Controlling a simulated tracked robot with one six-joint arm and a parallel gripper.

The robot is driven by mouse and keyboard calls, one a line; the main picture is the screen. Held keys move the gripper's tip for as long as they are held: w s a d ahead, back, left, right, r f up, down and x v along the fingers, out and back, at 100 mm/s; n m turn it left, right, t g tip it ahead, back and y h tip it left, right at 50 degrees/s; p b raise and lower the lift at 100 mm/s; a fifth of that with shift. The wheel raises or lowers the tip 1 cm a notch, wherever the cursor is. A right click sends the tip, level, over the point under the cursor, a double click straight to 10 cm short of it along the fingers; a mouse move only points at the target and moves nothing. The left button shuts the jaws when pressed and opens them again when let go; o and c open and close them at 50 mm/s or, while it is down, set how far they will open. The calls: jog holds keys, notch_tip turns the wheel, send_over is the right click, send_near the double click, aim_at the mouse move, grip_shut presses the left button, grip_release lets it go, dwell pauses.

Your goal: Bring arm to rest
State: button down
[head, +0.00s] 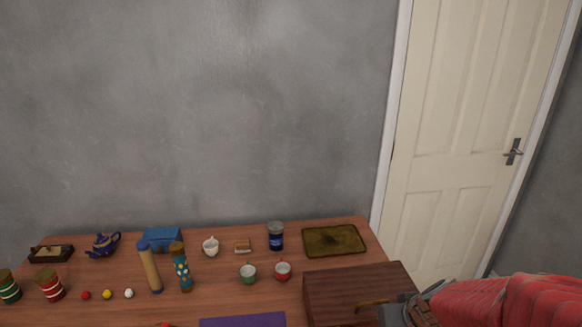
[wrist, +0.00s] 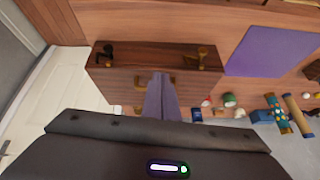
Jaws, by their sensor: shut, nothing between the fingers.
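My gripper (wrist: 161,78) is shut and empty, its two grey fingers together in the middle of the wrist view. They overlap the picture of the dark wooden box (wrist: 125,58), which has brass handles; I cannot tell how far apart they are. In the head view part of my gripper (head: 398,308) shows at the bottom right, beside the wooden box (head: 350,283). The fingertips are hard to make out there. My arm, in red, comes in from the right edge.
A white door (head: 475,130) stands right of the table.

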jog(key=s+a+r, duration=0.4)
jog(key=s+r, duration=0.2)
jog(key=r, duration=0.1)
jog(key=s+a+r, duration=0.5)
jog(key=s+r, duration=0.1)
jog(key=r, duration=0.2)
jog(key=shift+s+a+r+g+h, duration=0.3)
